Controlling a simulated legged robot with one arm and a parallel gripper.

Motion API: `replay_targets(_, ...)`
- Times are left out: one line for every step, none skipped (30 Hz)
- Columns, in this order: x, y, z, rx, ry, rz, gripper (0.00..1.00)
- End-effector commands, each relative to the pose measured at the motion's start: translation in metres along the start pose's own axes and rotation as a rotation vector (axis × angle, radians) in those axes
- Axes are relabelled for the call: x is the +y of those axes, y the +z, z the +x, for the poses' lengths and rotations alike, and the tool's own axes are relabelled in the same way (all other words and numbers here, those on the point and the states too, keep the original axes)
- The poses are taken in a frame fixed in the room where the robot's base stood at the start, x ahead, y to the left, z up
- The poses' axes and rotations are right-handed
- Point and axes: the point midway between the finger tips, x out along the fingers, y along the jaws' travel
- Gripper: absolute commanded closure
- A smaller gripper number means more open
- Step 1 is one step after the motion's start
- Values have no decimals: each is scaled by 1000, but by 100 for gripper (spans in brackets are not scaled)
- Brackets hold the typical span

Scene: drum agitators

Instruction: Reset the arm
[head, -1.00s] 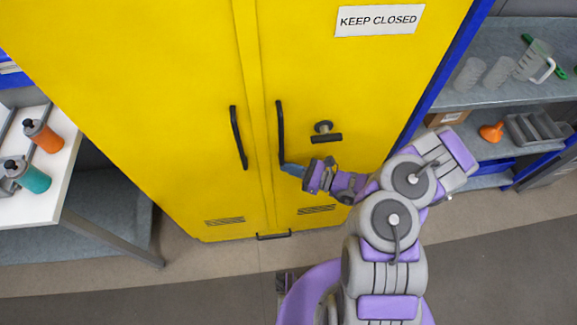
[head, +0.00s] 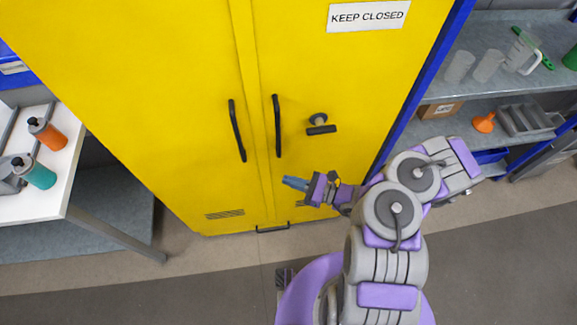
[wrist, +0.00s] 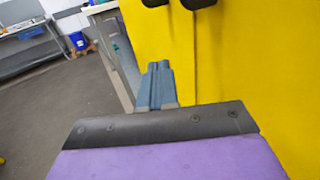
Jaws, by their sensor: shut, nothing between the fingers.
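My gripper (head: 292,183) is in front of the lower right door of a tall yellow cabinet (head: 345,75) in the head view. It is below the black right door handle (head: 277,126) and apart from it. In the wrist view the blue fingers of my gripper (wrist: 158,70) lie side by side, shut and empty. The left door handle (head: 237,130) and the latch knob (head: 320,125) show on the cabinet front. Both cabinet doors look closed. The lower ends of two black handles (wrist: 198,3) show at the top of the wrist view.
A white table (head: 50,185) with an orange bottle (head: 47,133) and a teal bottle (head: 35,172) stands at the left. Grey shelves (head: 440,92) with clear vessels and an orange funnel (head: 484,122) are at the right. Open floor (head: 130,285) lies in front.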

Motion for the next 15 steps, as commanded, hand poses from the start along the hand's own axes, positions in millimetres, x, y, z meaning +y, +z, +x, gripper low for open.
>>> replay_targets(9, 4, -6, -3, -6, 6, 100)
replay_targets(15, 4, -8, -5, -6, 5, 100)
replay_targets(22, 4, -13, -4, -5, 5, 100)
replay_targets(27, 4, -15, -3, -5, 4, 100)
replay_targets(32, 4, -18, -3, -4, 3, 100)
replay_targets(37, 3, -20, -2, -4, 3, 100)
replay_targets(41, 2, -22, -1, -2, 3, 100)
replay_targets(44, 2, -24, -1, -2, 2, 100)
replay_targets(47, 2, -26, -1, -2, 2, 100)
replay_targets(49, 2, -27, -1, -1, 1, 100)
replay_targets(51, 1, -28, -1, 0, 0, 100)
replay_targets(53, 1, -29, -1, 0, 0, 100)
replay_targets(54, 1, -29, -1, 0, -1, 100)
replay_targets(54, 1, -29, -1, 0, -1, 100)
replay_targets(55, 1, -29, -1, 1, -2, 100)
